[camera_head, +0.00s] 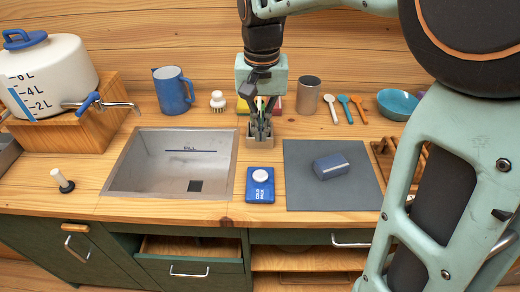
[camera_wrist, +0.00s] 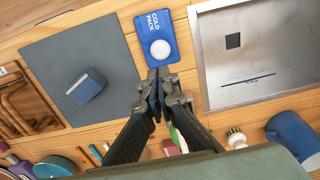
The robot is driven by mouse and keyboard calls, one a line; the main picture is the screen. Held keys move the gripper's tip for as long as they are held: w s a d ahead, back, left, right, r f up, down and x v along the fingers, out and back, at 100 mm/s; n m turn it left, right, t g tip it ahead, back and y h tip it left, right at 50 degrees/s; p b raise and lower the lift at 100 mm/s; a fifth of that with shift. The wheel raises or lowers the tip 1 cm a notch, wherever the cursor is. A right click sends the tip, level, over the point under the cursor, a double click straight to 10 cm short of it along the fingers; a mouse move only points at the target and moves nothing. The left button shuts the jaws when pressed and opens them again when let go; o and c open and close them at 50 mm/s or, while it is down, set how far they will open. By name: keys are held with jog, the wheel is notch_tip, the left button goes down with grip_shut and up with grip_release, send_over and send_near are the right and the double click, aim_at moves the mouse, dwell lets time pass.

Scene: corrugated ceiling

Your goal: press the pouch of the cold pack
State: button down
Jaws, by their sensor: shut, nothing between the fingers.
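The cold pack (camera_head: 260,186) is a flat blue pack with white lettering and a round pale pouch (camera_head: 260,175) near its far end. It lies on the wooden counter between the sink and the grey mat. It also shows in the wrist view (camera_wrist: 152,22), with its round pouch (camera_wrist: 160,49) just beyond my fingertips. My gripper (camera_head: 260,136) is shut and empty, pointing down behind the pack. In the wrist view my gripper (camera_wrist: 158,75) appears close to the pouch's near side; whether it touches cannot be told.
A steel sink (camera_head: 125,180) lies left of the pack. A grey mat (camera_head: 350,195) with a dark blue block (camera_head: 331,166) lies right.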

aim_at(261, 176)
jog(key=f, duration=1.3)
jog(key=shift+w+f, duration=0.25)
jog(key=shift+f, duration=0.15)
notch_tip(261, 176, down, 2)
jog(key=shift+b, duration=0.95)
jog(key=shift+s, duration=0.15)
jog(key=shift+f, duration=0.15)
notch_tip(261, 176, up, 15)
jog(key=p, duration=0.3)
jog(key=shift+f, duration=0.2)
